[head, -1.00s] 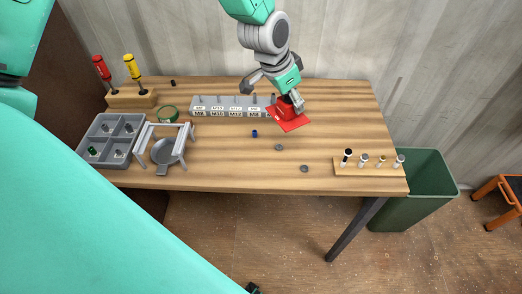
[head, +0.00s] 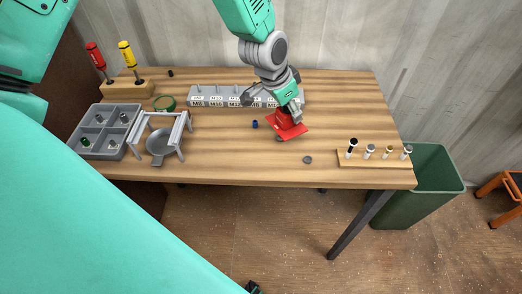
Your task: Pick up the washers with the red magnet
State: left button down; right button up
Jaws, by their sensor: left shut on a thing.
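My left gripper (head: 292,113) is shut on the red magnet (head: 289,129), which has a flat, square red face at its lower end. It holds the magnet low over the middle of the table, tilted; I cannot tell whether it touches the wood. One grey washer (head: 278,139) shows at the lower left edge of the magnet, partly covered by it. Another grey washer (head: 307,160) lies flat on the wood, in front and to the right, clear of the magnet.
Behind stands a grey labelled rack (head: 210,97). A small blue piece (head: 255,124) lies left of the magnet. At left are a grey sorting tray (head: 104,131) and a white stand (head: 163,137). A wooden holder with small posts (head: 373,161) is at front right. A green bin (head: 432,180) stands beyond.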

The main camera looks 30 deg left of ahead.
pick_arm(q)
jog(key=shift+f+b, duration=0.35)
jog(key=shift+f, duration=0.6)
jog(key=shift+d+f+b, duration=0.1)
jog(key=shift+f+b, duration=0.5)
jog(key=shift+f, duration=0.5)
jog(key=shift+r, duration=0.15)
notch_tip(320, 180, up, 7)
jog(key=p, duration=0.6)
jog(key=shift+r+p, duration=0.35)
jog(key=shift+r, duration=2.1)
jog(key=s+d, duration=0.1)
jog(key=d, duration=0.7)
jog(key=shift+s, duration=0.25)
